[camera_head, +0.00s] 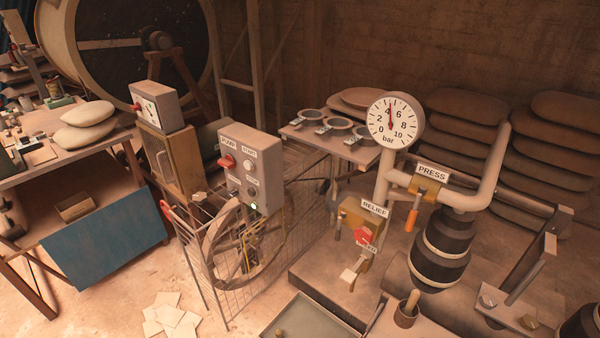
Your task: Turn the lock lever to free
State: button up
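No part in view can be read clearly as the lock lever. A red part (363,237) sits on the brass-coloured valve block below the RELIEF sign (375,208). A small tag beside it is too small to read. A short lever with a pale end (348,275) hangs below that block. An orange-handled lever (411,220) points down under the PRESS sign (433,172). A red switch handle (227,161) is on the grey pump box (262,182), and another red knob (137,107) is on the box behind it. My gripper is not in view.
A round gauge (391,121) reads about 4 bar on a pale pipe. A wire guard (300,225) surrounds a large wheel (222,240). A metal tray (308,318) and a small pot (406,315) stand in front. Papers (170,316) lie on the floor.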

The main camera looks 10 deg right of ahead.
aim_at(342, 215)
jog(key=i+j, duration=0.7)
jog(key=j, duration=0.15)
